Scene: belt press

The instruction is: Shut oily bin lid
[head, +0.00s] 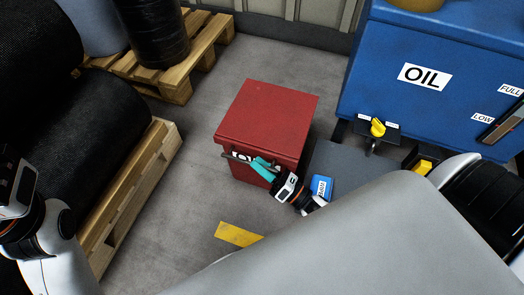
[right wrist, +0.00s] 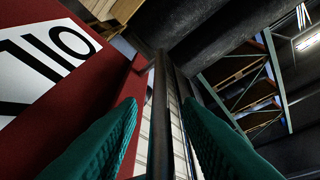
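The red oily bin (head: 262,172) stands on the floor in the middle of the head view. Its red lid (head: 270,112) lies over the top and looks flat; I cannot tell if a small gap is left. My right gripper (head: 250,162) is at the bin's front, just under the lid's front edge, partly covering the white label. In the right wrist view its teal fingers (right wrist: 160,105) are apart, with a dark bar (right wrist: 178,110) between them and the label (right wrist: 38,65) at left. Of my left gripper only the body (head: 15,185) shows at the left edge; its fingers cannot be made out.
A blue oil tank (head: 440,50) with a yellow valve handle (head: 378,127) stands at right. Pallets (head: 130,195) with black rolls are at left. A blue labelled object (head: 320,187) lies near my right wrist. Open floor lies left of the bin, with a yellow strip (head: 238,234).

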